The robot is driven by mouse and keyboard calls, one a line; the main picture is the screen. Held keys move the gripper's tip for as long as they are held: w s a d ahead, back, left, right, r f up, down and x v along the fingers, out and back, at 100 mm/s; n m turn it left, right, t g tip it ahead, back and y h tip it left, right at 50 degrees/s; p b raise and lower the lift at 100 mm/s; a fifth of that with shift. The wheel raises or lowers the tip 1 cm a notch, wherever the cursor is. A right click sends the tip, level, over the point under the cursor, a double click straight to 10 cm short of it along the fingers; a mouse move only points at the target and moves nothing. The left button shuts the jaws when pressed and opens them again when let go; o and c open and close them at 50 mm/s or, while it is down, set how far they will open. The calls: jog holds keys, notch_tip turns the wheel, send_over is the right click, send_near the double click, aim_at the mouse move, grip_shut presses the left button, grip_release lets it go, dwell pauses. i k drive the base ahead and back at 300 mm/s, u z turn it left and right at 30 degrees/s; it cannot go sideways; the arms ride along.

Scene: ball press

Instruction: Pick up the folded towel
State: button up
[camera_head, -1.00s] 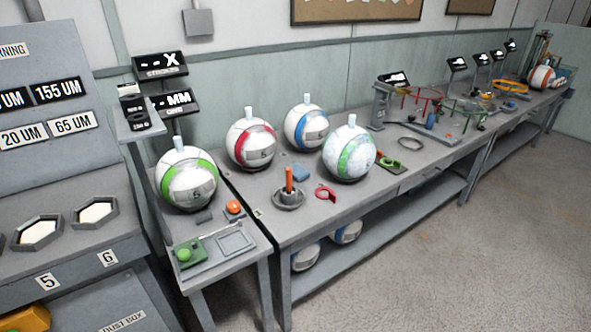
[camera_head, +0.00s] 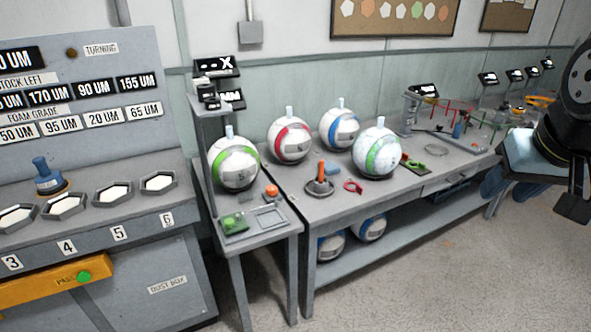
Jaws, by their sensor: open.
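A small flat blue piece (camera_head: 333,165), which looks like the folded towel, lies on the workbench between the white balls, behind an orange-handled tool (camera_head: 321,172). It is too small for me to make out its folds. My gripper (camera_head: 535,200) shows at the right edge, in front of the bench and well to the right of the blue piece. Its dark fingers are spread, and I see nothing held between them. Part of it is cut off by the frame edge.
A green-striped ball (camera_head: 376,152), a red-striped ball (camera_head: 288,141) and a blue-striped ball (camera_head: 339,128) crowd around the piece. A red ring (camera_head: 353,187) lies nearby. A small side table (camera_head: 262,242) and a grey console (camera_head: 85,215) stand left. The floor in front is clear.

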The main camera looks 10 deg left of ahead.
aim_at(330, 168)
jog(key=u, duration=1)
jog(key=i, duration=1.5)
